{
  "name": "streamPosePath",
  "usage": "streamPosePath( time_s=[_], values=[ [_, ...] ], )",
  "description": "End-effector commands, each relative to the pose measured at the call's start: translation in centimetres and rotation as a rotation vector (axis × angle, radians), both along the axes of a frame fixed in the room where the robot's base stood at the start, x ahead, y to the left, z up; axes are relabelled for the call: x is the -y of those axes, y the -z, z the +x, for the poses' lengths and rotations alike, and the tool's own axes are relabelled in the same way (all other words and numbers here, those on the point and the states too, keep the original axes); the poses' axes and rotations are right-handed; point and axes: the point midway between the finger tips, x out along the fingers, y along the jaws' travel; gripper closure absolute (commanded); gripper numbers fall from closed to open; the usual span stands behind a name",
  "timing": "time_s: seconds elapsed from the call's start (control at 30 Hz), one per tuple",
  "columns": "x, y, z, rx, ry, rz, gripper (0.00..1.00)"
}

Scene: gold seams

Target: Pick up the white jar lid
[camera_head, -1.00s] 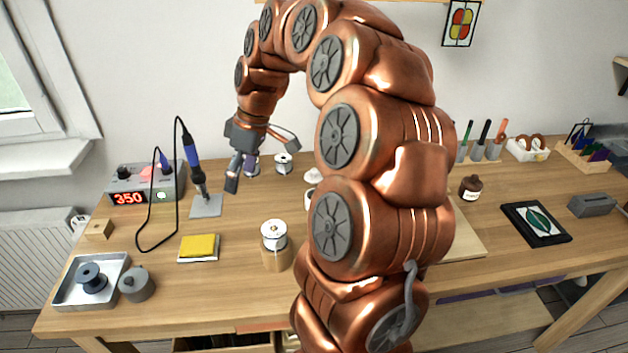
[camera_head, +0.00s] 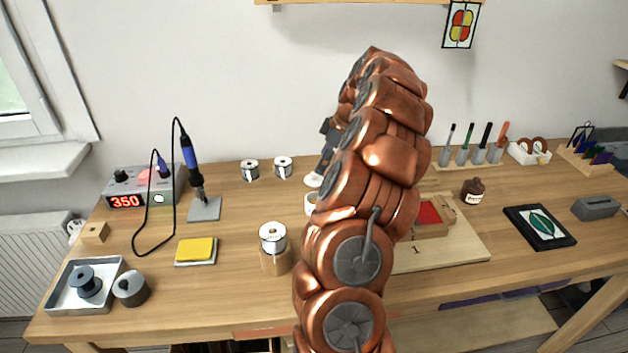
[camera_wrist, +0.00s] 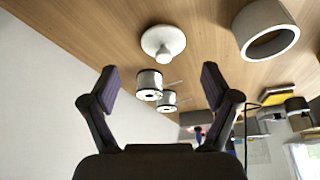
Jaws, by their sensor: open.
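The white jar lid (camera_wrist: 163,42) is a round disc with a knob, lying on the wooden table. In the wrist view it is beyond my fingertips, near the middle between their lines. In the head view the lid (camera_head: 313,180) shows just below my gripper (camera_head: 326,158), partly covered by it. My gripper (camera_wrist: 160,82) is open and empty, its two dark fingers spread apart, not touching the lid. The white open jar (camera_wrist: 265,28) stands beside the lid; in the head view the jar (camera_head: 310,203) is partly hidden by my arm.
Two wire spools (camera_head: 250,169) (camera_head: 283,167) stand left of the lid. A spool on a wooden block (camera_head: 274,255) is nearer the front. A soldering station (camera_head: 145,190) is at the left. A wooden board (camera_head: 450,250) with a red-lined box lies right, partly behind my arm.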

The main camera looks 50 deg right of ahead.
Motion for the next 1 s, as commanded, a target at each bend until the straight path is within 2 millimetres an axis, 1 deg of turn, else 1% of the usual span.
streamPosePath(
  time_s=[0.27,0.37,0.5,0.6,0.7,0.87,0.9,1.0],
  values=[
    [-0.5,1.2,0.5,0.0,0.001,0.0,0.13],
    [-0.9,1.9,0.9,-0.001,0.001,0.001,0.13],
    [-1.6,3.6,1.5,-0.004,-0.002,0.003,0.13],
    [-1.7,4.6,1.9,0.0,0.0,-0.001,0.13],
    [-1.8,5.1,2.1,0.001,0.001,-0.002,0.13],
    [-1.8,5.1,2.1,0.002,0.002,-0.003,0.13],
    [-1.8,5.1,2.1,0.001,0.001,-0.002,0.15],
    [-1.8,5.1,2.1,0.001,0.001,-0.002,0.26]
  ],
)
